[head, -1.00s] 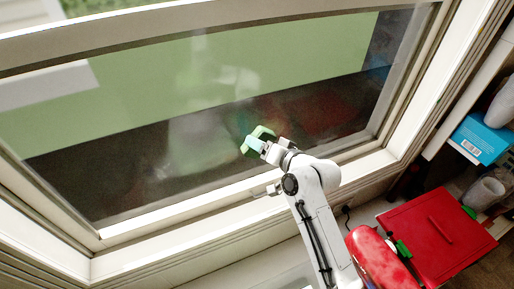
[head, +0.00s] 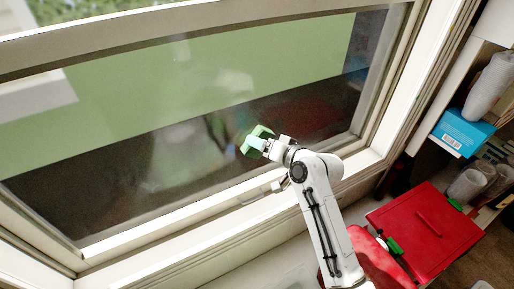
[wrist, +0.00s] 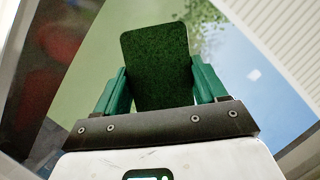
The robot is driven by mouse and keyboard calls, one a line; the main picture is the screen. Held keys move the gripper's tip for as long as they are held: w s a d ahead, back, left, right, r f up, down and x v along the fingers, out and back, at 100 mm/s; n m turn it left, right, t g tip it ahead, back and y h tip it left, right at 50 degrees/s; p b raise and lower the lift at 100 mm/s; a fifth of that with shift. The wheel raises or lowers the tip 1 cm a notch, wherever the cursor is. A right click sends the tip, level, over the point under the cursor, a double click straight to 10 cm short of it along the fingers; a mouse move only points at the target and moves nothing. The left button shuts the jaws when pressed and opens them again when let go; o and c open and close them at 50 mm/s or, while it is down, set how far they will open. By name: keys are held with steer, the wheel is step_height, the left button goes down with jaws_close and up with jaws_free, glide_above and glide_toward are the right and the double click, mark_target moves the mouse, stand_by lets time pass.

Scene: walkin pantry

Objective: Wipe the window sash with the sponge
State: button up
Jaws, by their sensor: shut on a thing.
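The window sash is a white frame (head: 167,221) around a large glass pane (head: 90,165) in the head view. My gripper (head: 254,140) has green fingers and is over the lower middle of the pane, above the bottom rail. In the wrist view the sponge shows a dark green, rough face (wrist: 155,60), upright between the two green fingers of my gripper (wrist: 160,82). I cannot tell whether the sponge touches the glass.
At the right are a red box (head: 425,232) with a lid, a blue box (head: 462,132) on a shelf and stacked cups (head: 492,85). Another red thing (head: 375,262) is beside my arm at the bottom. The window sill runs below the sash.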

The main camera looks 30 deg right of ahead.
steer(key=d+b, duration=0.1)
steer(key=d, duration=0.5)
stand_by(0.5)
steer(key=shift+a+p, duration=2.35)
steer(key=shift+a, duration=3.15)
steer(key=shift+a+r+p, duration=1.55)
steer(key=shift+a+p, duration=0.25)
steer(key=shift+p, duration=0.25)
steer(key=shift+d+b, duration=2.45)
steer(key=shift+d, duration=4.7)
steer(key=shift+a+f+p, duration=0.1)
steer(key=shift+a+p, duration=1.4)
steer(key=shift+a, duration=2.4)
